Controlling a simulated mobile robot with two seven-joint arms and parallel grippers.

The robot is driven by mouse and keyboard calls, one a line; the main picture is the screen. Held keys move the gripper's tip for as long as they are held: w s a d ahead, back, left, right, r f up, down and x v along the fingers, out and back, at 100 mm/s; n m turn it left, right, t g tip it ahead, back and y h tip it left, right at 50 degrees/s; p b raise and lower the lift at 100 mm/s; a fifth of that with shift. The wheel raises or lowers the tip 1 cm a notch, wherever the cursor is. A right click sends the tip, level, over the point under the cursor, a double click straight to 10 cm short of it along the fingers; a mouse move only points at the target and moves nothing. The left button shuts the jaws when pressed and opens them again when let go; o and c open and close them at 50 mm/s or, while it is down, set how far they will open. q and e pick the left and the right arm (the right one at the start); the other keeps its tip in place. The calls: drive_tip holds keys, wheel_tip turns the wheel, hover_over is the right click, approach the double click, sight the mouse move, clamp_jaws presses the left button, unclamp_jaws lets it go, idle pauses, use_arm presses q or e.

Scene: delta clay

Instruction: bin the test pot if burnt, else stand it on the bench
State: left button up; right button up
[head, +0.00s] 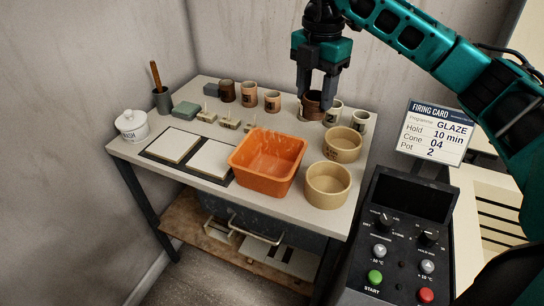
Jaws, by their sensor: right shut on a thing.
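My right gripper (318,97) reaches down from the top right over the back right of the bench (130,150). It is shut on a brown pot (312,106), whose upper part sits between the fingers. The pot looks upright; I cannot tell whether its base touches the bench or whether its brown colour is burning. A pale cup marked 2 (333,113) stands just right of it. My left gripper is not in view. A firing card (435,132) on the right reads GLAZE, hold 10 min, cone 04, pot 2.
An orange tub (268,180) stands at the bench's front, with two tan bowls (328,184) (343,145) to its right. Several small cups (249,93) line the back. Two white tiles (170,145) lie at left. A control panel (400,250) stands at the front right.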

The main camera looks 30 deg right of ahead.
sight(269, 159)
drive_tip(key=w+a+f+b, duration=0.2)
drive_tip(key=w+a+f, duration=0.4)
drive_tip(key=w+f, duration=0.1)
drive_tip(key=shift+w+a+f, duration=0.15)
drive_tip(key=shift+w+f, duration=0.05)
drive_tip(key=shift+f, duration=0.6)
wheel_tip(269, 159, down, 8)
drive_tip(key=b, duration=0.4)
idle(1.1)
idle(0.4)
drive_tip(key=shift+f+b, duration=1.45)
drive_tip(key=shift+f, duration=1)
idle(0.9)
drive_tip(key=o, duration=1.1)
